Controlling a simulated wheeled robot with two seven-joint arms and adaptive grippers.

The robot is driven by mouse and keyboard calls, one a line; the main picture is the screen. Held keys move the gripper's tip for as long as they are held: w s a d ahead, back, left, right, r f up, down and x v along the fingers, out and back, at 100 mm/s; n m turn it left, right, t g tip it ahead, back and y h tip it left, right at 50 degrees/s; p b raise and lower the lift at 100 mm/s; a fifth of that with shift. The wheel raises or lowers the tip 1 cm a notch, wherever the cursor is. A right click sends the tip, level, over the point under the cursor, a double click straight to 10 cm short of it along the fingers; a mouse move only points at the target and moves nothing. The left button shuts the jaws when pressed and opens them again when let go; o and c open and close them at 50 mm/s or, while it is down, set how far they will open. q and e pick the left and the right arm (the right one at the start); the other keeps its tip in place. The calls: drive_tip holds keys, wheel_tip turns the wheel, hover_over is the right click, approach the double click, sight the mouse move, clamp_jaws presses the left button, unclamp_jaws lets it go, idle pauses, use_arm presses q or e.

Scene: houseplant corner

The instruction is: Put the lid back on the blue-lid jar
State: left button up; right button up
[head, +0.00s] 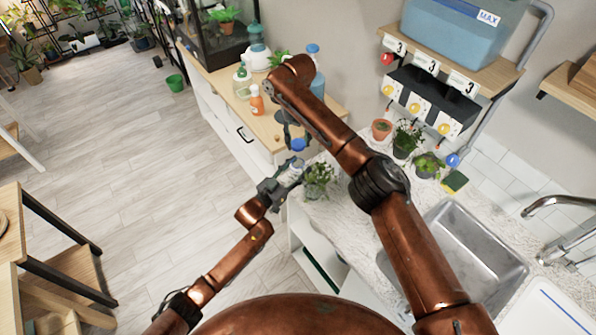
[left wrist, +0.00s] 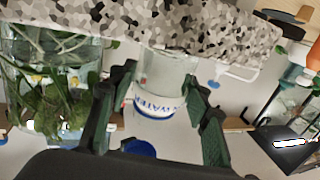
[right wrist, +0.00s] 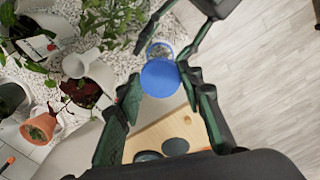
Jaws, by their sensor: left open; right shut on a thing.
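The clear jar (head: 291,174) stands at the counter's left edge. In the left wrist view the jar (left wrist: 158,76) appears upside down and carries a white label with blue lettering. My left gripper (head: 282,180) is open, with its fingers (left wrist: 160,90) on both sides of the jar; contact is not clear. My right gripper (head: 297,139) is shut on the blue lid (head: 298,145). It holds the lid above the jar, apart from it. In the right wrist view the lid (right wrist: 160,78) sits between the fingertips and partly covers the jar (right wrist: 160,48).
A leafy plant (head: 319,178) stands just right of the jar. Potted plants (head: 408,139), a sponge (head: 454,182) and a sink (head: 463,250) are farther right. A wooden cabinet (head: 235,113) with bottles is behind.

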use_arm(q)
clamp_jaws()
idle(0.6)
